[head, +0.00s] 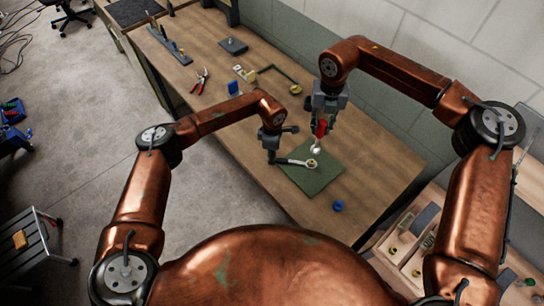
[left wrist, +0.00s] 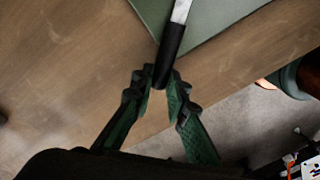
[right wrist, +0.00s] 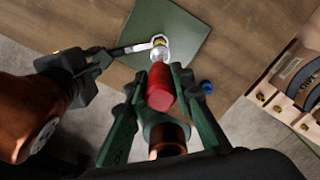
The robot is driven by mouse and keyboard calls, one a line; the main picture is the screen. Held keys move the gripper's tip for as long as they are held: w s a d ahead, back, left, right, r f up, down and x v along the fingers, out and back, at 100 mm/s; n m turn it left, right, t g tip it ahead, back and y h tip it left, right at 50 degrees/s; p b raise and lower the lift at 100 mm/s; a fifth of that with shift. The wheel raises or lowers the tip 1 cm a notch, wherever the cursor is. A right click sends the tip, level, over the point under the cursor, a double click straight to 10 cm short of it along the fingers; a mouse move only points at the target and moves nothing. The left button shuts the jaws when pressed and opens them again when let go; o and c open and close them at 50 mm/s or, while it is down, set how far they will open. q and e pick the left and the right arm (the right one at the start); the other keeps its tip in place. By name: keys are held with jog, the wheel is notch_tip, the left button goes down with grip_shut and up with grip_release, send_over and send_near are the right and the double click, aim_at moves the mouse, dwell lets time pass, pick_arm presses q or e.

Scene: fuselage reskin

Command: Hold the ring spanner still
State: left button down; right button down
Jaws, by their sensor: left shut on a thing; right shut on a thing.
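The ring spanner (head: 295,162) has a bright shaft and ring and a dark grip. It reaches over the green mat (head: 325,183). My left gripper (head: 272,157) is shut on its dark grip, which also shows in the left wrist view (left wrist: 170,45). In the right wrist view, the spanner's ring (right wrist: 160,52) is at a small brass-coloured part (right wrist: 159,41). My right gripper (head: 321,112) is shut on a red-handled tool (right wrist: 160,88) just above the ring. The tool's tip is partly hidden; I cannot tell whether it touches.
A blue round piece (head: 338,205) lies on the wooden bench (head: 375,165) near the mat. Red-handled pliers (head: 200,80), a blue object (head: 233,88) and a green bar (head: 280,72) lie further back. A compartment tray (head: 405,245) stands at the right.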

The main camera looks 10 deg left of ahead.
aim_at(317, 142)
jog(key=shift+f, duration=0.1)
notch_tip(317, 142, down, 2)
jog(key=m, duration=0.3)
jog(key=shift+f+m, duration=0.1)
jog(key=shift+m, duration=0.3)
jog(key=shift+f, duration=0.1)
jog(key=shift+f, duration=3.3)
